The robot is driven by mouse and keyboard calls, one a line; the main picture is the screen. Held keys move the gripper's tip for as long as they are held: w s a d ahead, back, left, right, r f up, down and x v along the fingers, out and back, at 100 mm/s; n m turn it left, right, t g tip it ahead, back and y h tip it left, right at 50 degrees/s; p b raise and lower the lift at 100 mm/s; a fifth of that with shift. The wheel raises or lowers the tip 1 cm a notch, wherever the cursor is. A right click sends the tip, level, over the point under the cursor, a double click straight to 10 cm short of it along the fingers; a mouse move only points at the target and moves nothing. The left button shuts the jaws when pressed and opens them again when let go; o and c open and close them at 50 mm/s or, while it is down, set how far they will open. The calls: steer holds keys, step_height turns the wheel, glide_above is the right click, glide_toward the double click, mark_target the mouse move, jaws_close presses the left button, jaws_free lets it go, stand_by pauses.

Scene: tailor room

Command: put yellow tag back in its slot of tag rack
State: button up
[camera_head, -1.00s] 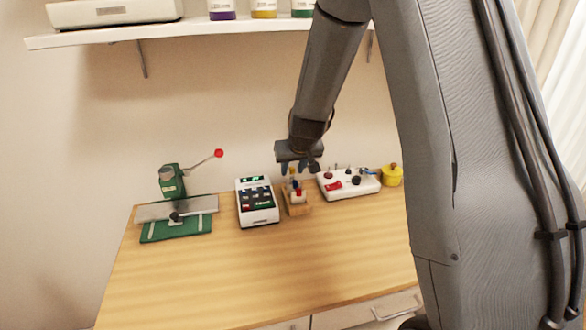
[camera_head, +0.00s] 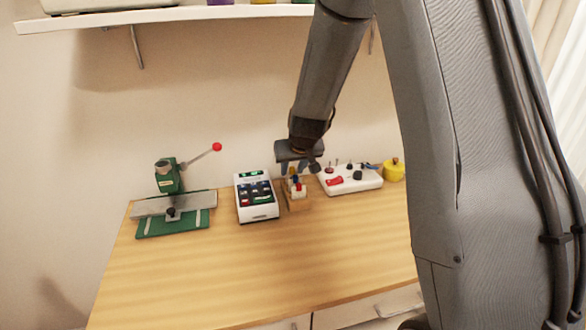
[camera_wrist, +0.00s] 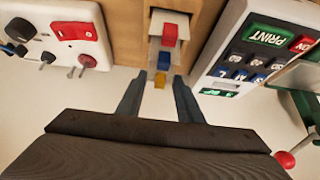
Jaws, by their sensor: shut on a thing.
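The tag rack (camera_head: 297,203) is a small wooden block on the table; in the wrist view its wooden body (camera_wrist: 192,20) is at the top centre. A red tag (camera_wrist: 169,35) and a blue tag (camera_wrist: 163,60) stand in a row on it. The yellow tag (camera_wrist: 159,80) is in line with them, nearest my gripper (camera_wrist: 158,98), between its fingertips. My gripper is shut on the yellow tag, pointing down over the rack in the head view (camera_head: 298,168). I cannot tell whether the tag's lower end is inside a slot.
A white label printer (camera_head: 256,197) stands close left of the rack. A white switch box (camera_head: 350,180) stands close right, with a yellow pot (camera_head: 393,170) beyond it. A green press (camera_head: 170,190) is at the far left. The table's front (camera_head: 260,270) is clear.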

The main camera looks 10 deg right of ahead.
steer(key=shift+f, duration=0.1)
steer(key=o, duration=1.2)
steer(key=shift+c, duration=0.2)
steer(key=p+v, duration=0.4)
steer(key=v, duration=0.3)
steer(key=shift+s+r, duration=0.2)
steer(key=shift+r, duration=0.15)
steer(key=s+r+g, duration=0.1)
steer(key=s+g, duration=0.4)
steer(key=s, duration=2.2)
steer(key=shift+s, duration=0.35)
